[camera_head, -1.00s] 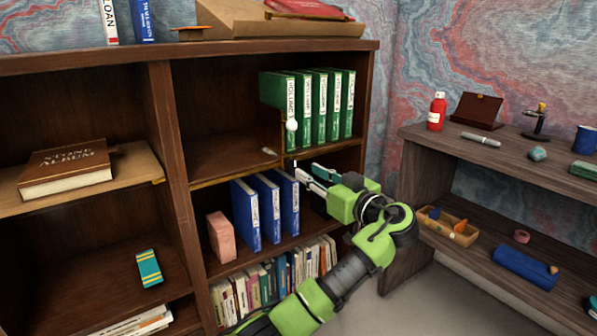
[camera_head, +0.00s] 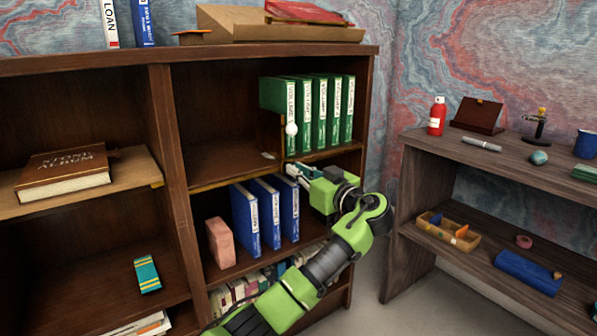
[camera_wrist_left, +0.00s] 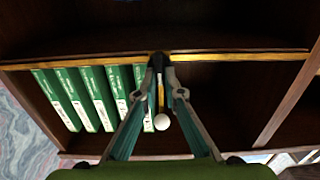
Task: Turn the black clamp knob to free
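The black clamp knob (camera_wrist_left: 158,61) shows in the left wrist view at the yellow-edged shelf board, in line with my left fingertips. My left gripper (camera_wrist_left: 160,84) has its two fingers on either side of the knob's line, with a gap between them. Whether they press on the knob cannot be told. A white ball (camera_wrist_left: 162,122) on a thin stem shows between and beyond the fingers; it also shows in the head view (camera_head: 291,129) before the green volumes. In the head view my left gripper (camera_head: 296,171) is at the shelf edge and hides the knob. My right gripper is not in view.
Green volumes (camera_head: 322,112) stand close above my left gripper. Blue binders (camera_head: 268,209) and a pink block (camera_head: 221,242) stand on the shelf below. A dark desk (camera_head: 440,146) with small items is at the right. The compartment left of the volumes is mostly clear.

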